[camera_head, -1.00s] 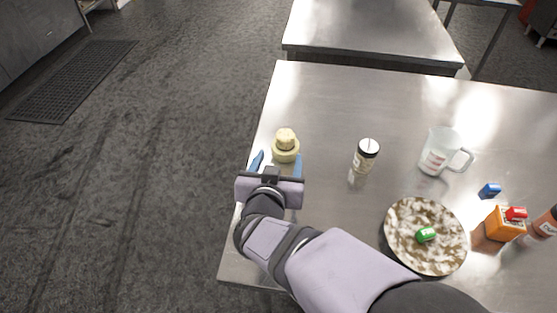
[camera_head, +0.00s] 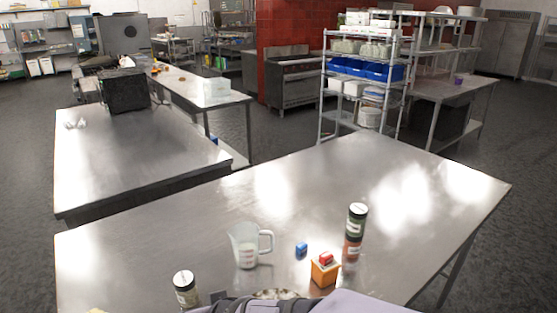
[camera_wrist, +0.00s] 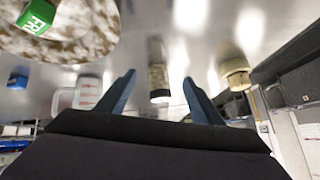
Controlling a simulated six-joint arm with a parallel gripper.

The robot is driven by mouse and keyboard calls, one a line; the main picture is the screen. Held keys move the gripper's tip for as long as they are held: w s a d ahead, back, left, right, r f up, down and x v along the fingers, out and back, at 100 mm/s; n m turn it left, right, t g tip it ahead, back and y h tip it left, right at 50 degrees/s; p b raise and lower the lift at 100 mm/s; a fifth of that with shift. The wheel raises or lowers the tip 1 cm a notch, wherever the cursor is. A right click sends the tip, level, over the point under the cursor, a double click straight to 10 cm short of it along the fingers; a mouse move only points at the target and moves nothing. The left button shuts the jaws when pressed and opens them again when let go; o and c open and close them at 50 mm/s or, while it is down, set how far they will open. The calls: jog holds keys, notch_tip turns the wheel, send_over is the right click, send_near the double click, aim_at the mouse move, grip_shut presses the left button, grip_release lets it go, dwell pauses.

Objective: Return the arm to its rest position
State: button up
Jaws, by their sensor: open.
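My gripper (camera_wrist: 159,77) shows in the wrist view with its two blue fingers apart and nothing held between them. A jar with a dark label (camera_wrist: 158,78) appears beyond the gap between the fingers, apart from them. In the head view, part of my arm crosses the bottom edge; the fingers cannot be made out there. The same jar (camera_head: 186,289), with a white top, stands upright on the steel table (camera_head: 150,245), left of my arm.
A measuring cup (camera_head: 246,250), blue block (camera_head: 301,249), orange box (camera_head: 325,273) with a red block (camera_head: 326,259), and tall shaker (camera_head: 355,230) stand near my arm. The speckled plate (camera_wrist: 85,45) bears a green block (camera_wrist: 38,17). A yellowish container (camera_wrist: 236,72) is right. The table's far part is clear.

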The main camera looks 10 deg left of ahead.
jog(key=shift+m+g+h, duration=0.7)
jog(key=shift+m+h, duration=0.1)
jog(key=d, duration=1)
jog(key=shift+w+d+f+p, duration=0.3)
jog(key=shift+d+f, duration=0.05)
jog(key=shift+m+g+h, duration=0.9)
jog(key=s+d, duration=0.1)
jog(key=d, duration=0.5)
jog(key=s+d+f, duration=0.1)
jog(key=d, duration=0.2)
jog(key=shift+s+d, duration=0.3)
jog(key=shift+s, duration=0.05)
jog(key=s+d+f+m+g+h+b, duration=0.1)
jog(key=s+d+f, duration=0.2)
jog(key=d, duration=0.5)
jog(key=s+d+f+m+g+h, duration=0.1)
jog(key=s+d+f+m+h, duration=0.1)
jog(key=d, duration=0.7)
jog(key=shift+s+f+b, duration=0.35)
jog(key=shift+s+f, duration=0.15)
jog(key=shift+s, duration=0.75)
jog(key=shift+d, duration=0.1)
